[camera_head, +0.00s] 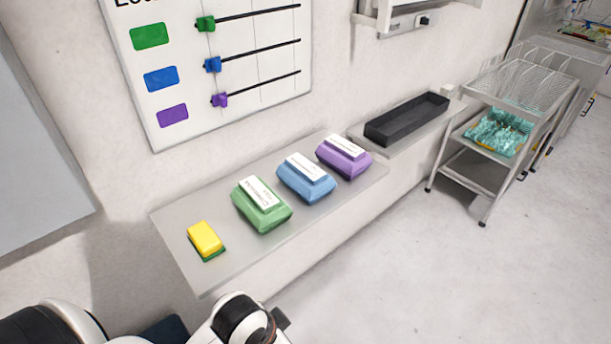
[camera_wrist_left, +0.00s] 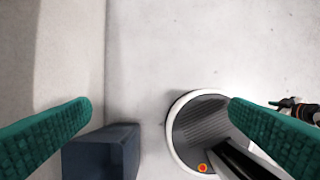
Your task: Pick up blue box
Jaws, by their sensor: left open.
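The blue box (camera_head: 306,181) sits on the grey wall shelf (camera_head: 226,270), between the green box (camera_head: 261,207) and the purple box (camera_head: 343,157). Each box has a white label on top. In the left wrist view my left gripper (camera_wrist_left: 160,118) shows two green textured fingers spread wide apart with nothing between them. It points down at the floor, away from the boxes. In the head view part of my arm is at the bottom left, well below the shelf, and the fingers cannot be made out. My right gripper is not in view.
A yellow and green sponge (camera_head: 206,240) lies at the shelf's near end. A black tray (camera_head: 406,119) rests on a second ledge farther right. A wire cart (camera_head: 510,100) stands at the right. The floor in front of the shelf is clear.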

